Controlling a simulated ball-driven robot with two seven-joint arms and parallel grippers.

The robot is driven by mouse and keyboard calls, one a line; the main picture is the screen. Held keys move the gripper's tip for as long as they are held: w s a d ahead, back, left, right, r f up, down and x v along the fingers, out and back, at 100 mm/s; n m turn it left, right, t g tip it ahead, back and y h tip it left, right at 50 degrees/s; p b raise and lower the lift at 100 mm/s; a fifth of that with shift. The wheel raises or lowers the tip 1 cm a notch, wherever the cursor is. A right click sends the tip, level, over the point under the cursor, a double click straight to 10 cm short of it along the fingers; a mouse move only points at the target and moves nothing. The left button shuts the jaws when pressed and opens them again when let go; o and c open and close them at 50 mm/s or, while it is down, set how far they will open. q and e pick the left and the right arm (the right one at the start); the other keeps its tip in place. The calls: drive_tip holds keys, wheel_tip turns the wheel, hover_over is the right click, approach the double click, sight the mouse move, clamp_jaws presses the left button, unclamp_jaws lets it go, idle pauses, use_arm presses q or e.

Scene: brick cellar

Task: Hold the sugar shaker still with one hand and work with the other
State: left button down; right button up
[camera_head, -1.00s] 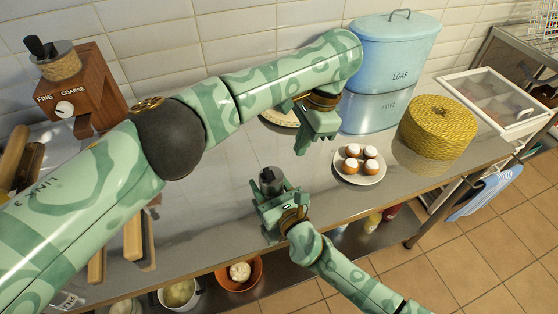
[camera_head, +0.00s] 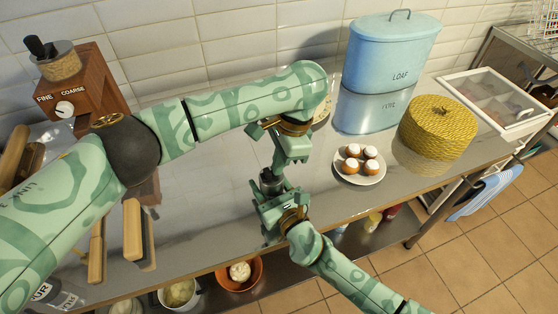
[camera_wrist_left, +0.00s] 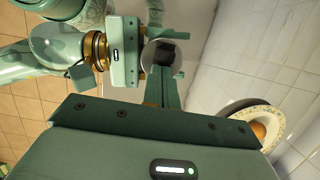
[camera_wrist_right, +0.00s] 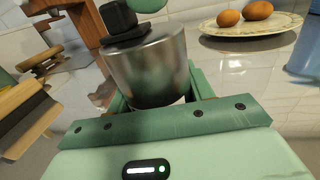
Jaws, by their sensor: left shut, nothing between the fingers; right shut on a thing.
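The sugar shaker (camera_head: 270,185) is a steel cylinder with a black piece on top, upright above the steel counter. My right gripper (camera_head: 274,200) is shut on its body; the right wrist view shows the shaker (camera_wrist_right: 150,70) between the fingers. My left gripper (camera_head: 284,166) points down just above the shaker's top, shut and empty. In the left wrist view the shaker's round top (camera_wrist_left: 160,56) lies by the left fingertips (camera_wrist_left: 168,72). I cannot tell whether they touch the black piece. The shaker's lower part is hidden by my right gripper.
A plate of small white-topped cakes (camera_head: 360,178) stands right of the grippers. Behind are a blue LOAF bin (camera_head: 385,60) and a yellow woven container (camera_head: 437,128). A plate with eggs (camera_wrist_right: 250,26) lies behind my left arm. A wooden grinder (camera_head: 90,80) stands left.

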use_arm(q)
drive_tip(key=shift+s+a, duration=0.15)
drive_tip(key=shift+a, duration=0.35)
drive_tip(key=shift+s+a, duration=0.15)
drive_tip(key=shift+a, duration=0.35)
use_arm(e)
drive_tip(key=shift+o, duration=0.3)
use_arm(q)
drive_tip(key=shift+d, duration=0.1)
use_arm(e)
drive_tip(key=shift+d, duration=0.1)
use_arm(q)
drive_tip(key=shift+w+d, duration=0.15)
drive_tip(key=shift+d, duration=0.2)
use_arm(e)
drive_tip(key=shift+c, duration=0.3)
use_arm(q)
drive_tip(key=w+d+r, duration=0.1)
drive_tip(key=d+r, duration=0.4)
drive_tip(key=r, duration=0.4)
drive_tip(key=shift+w+d+r, duration=0.3)
drive_tip(key=shift+w+r, duration=0.05)
drive_tip(key=shift+r, duration=0.05)
